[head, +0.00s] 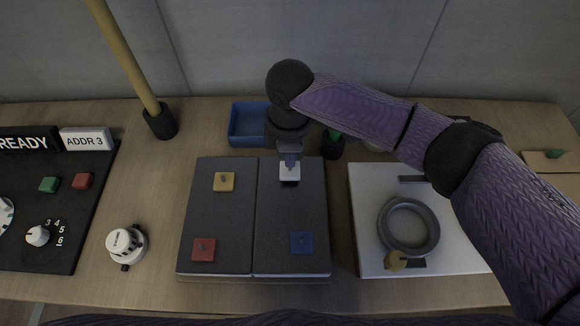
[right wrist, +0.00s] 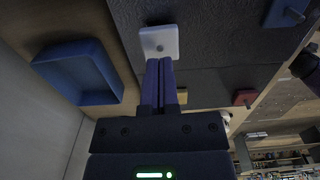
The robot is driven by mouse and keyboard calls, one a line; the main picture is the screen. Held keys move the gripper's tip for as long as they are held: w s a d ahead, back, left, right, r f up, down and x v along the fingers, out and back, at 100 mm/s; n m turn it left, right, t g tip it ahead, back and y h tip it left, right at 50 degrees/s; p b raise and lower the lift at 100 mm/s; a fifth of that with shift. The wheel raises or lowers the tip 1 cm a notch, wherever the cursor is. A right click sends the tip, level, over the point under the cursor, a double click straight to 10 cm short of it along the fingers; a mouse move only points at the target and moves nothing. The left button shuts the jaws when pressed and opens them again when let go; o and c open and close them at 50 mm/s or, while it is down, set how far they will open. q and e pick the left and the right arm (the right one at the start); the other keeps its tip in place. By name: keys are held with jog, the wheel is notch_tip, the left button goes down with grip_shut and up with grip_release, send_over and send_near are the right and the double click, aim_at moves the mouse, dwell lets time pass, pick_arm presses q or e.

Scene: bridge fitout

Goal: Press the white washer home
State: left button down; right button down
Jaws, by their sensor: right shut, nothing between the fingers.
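The white washer (head: 290,170) is a small square on the far part of the right half of a dark two-part panel (head: 228,225). It also shows in the right wrist view (right wrist: 158,42), with a small grey stud at its middle. My right gripper (head: 289,161) is above the washer, its fingers shut together with nothing between them. In the right wrist view the fingertips (right wrist: 160,62) end at the washer's edge; whether they touch it I cannot tell. Some of the washer is hidden by the fingers in the head view. My left gripper is not in view.
Yellow (head: 224,181), red (head: 204,249) and blue (head: 302,243) square washers sit on the panel. A blue tray (head: 240,139) is behind it. A white board with a grey ring (head: 384,226) is at right. A white knobbed device (head: 125,246) and a control panel (head: 62,230) are at left.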

jog(key=shift+f, duration=0.15)
dwell(0.3)
jog(key=shift+f+b, duration=0.85)
jog(key=shift+f, duration=1.05)
notch_tip(320, 180, up, 4)
jog(key=p, duration=0.4)
notch_tip(320, 180, up, 4)
jog(key=p, duration=0.4)
